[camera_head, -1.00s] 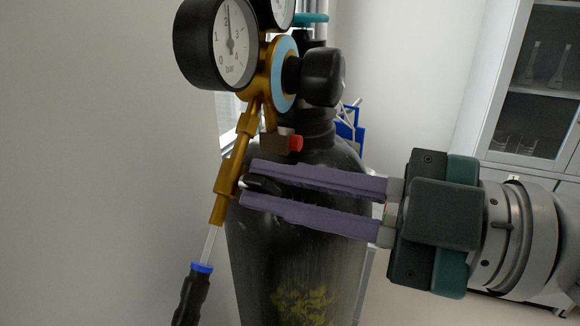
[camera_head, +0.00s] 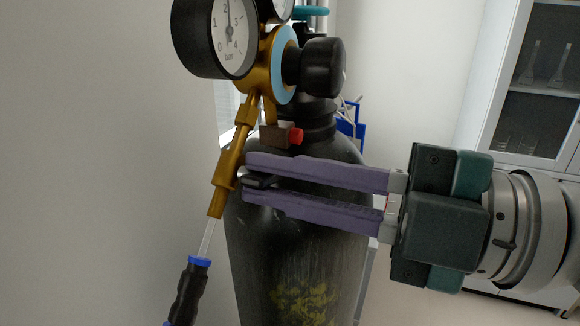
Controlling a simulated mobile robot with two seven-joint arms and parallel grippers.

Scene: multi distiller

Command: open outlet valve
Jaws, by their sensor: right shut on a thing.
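The outlet valve is a gold pipe piece (camera_head: 231,158) hanging down and left from the regulator, with a small black handle (camera_head: 262,181) on its right side. My right gripper (camera_head: 246,178) comes in from the right with two long purple fingers. Its fingertips are shut on the black handle, right beside the gold pipe. The handle is partly hidden between the fingers. The gold regulator (camera_head: 259,72) carries a round pressure gauge (camera_head: 228,35) marked in bar and a black knob (camera_head: 322,68). My left gripper is not in view.
The black gas cylinder (camera_head: 297,249) stands right behind the fingers. A red-tipped fitting (camera_head: 296,136) sits just above the fingers. A glass-door cabinet (camera_head: 540,85) stands at the right. The left side is bare wall.

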